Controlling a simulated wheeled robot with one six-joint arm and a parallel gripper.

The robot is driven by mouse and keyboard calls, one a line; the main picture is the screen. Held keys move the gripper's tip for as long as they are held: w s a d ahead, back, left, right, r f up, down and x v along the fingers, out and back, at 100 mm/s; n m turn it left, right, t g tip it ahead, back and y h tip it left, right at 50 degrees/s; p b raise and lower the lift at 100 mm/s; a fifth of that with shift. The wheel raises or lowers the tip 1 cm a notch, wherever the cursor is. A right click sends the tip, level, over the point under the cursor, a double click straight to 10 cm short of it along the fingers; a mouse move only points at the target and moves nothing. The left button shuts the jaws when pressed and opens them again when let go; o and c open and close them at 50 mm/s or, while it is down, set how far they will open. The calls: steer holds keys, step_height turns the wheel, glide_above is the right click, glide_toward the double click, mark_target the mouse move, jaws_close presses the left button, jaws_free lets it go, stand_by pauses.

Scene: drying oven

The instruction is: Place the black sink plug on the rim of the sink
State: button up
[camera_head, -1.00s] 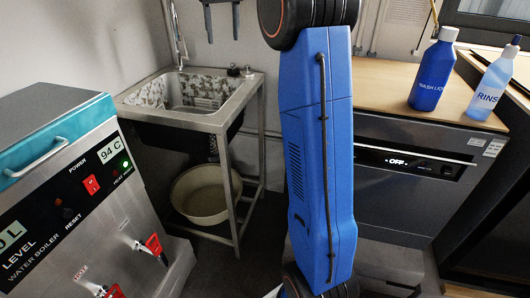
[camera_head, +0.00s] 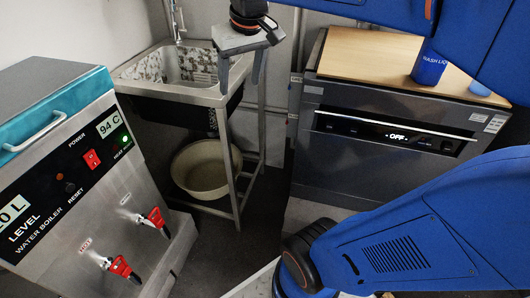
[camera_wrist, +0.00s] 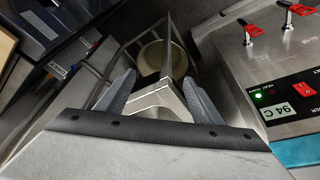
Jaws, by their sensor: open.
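The metal sink (camera_head: 165,90) stands at the back left on a steel frame. My gripper (camera_head: 240,88) points down over the right part of the sink, its two grey fingers apart with nothing seen between them. In the wrist view my gripper (camera_wrist: 160,78) is also open, with a corner of the sink's metal rim (camera_wrist: 158,100) showing between the fingers. I cannot make out the black sink plug in either current view. The back right corner of the sink is hidden behind my gripper in the head view.
The water boiler (camera_head: 70,160) with red taps stands at the left front.

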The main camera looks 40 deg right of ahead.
steer(key=s+a+f+t, duration=0.1)
steer(key=s+a+f, duration=0.1)
steer(key=s+f, duration=1.2)
steer(key=shift+a+n, duration=0.2)
steer(key=shift+n, duration=0.1)
steer(key=shift+c, duration=0.6)
